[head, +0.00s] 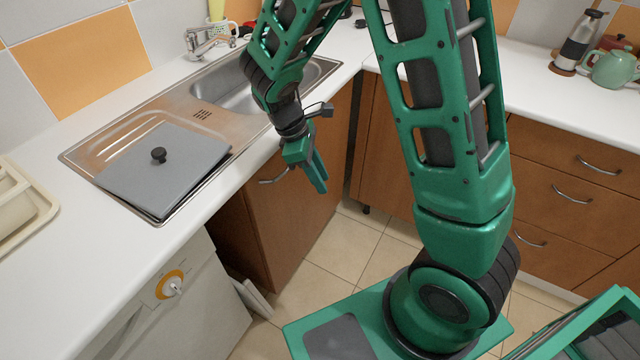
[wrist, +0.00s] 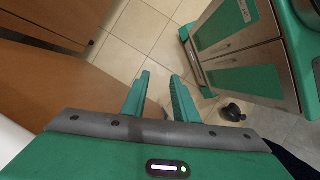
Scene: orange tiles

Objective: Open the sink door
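The sink door (head: 300,215) is a brown wooden front under the counter, below the steel sink. Its curved metal handle (head: 273,177) is near its upper left edge. The door looks shut, though a slight gap cannot be ruled out. My gripper (head: 318,180) points down in front of the door, right of the handle and apart from it. In the wrist view my gripper (wrist: 160,75) has its two green fingers spread with nothing between them. A brown wooden surface (wrist: 75,95) fills the left there, probably the door.
The steel sink (head: 225,85) is set in the white counter, with a grey lid (head: 165,165) on its drainer. A white appliance (head: 175,300) stands left of the sink cabinet. Brown drawers (head: 565,185) line the right. Tiled floor (head: 345,255) is clear before the door.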

